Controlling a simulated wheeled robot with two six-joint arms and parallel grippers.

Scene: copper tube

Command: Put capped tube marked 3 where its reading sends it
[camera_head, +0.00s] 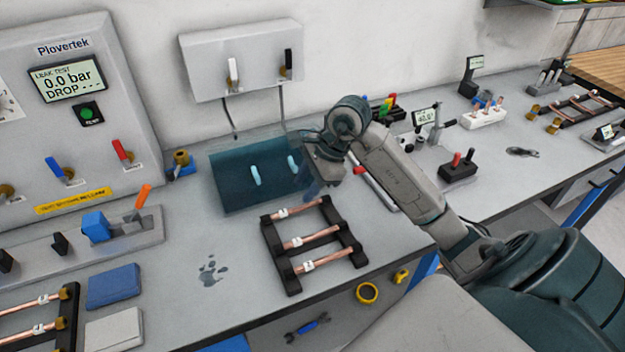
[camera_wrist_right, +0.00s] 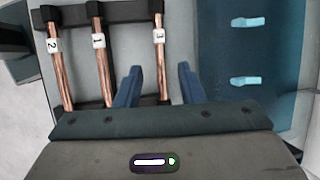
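The copper tube marked 3 (camera_wrist_right: 161,62) lies in a black rack (camera_wrist_right: 124,13), alongside tubes marked 1 and 2. In the head view, tube 3 (camera_head: 300,206) is the rack's far tube, closest to the teal mat. My right gripper (camera_head: 313,187) is over the far end of the rack. In the right wrist view its two blue fingers (camera_wrist_right: 160,82) are apart, one on each side of tube 3's line, with nothing held. Whether the tips are level with the tube I cannot tell. Caps on the tube ends are not clear. My left gripper is not in view.
The teal mat (camera_head: 232,183) holds two pale blue pieces. A leak test panel (camera_head: 75,120) reads 0.0 bar. A blue clamp fixture (camera_head: 96,226) and another tube rack (camera_head: 68,328) are at left. The bench between the clamp and the near rack is mostly clear.

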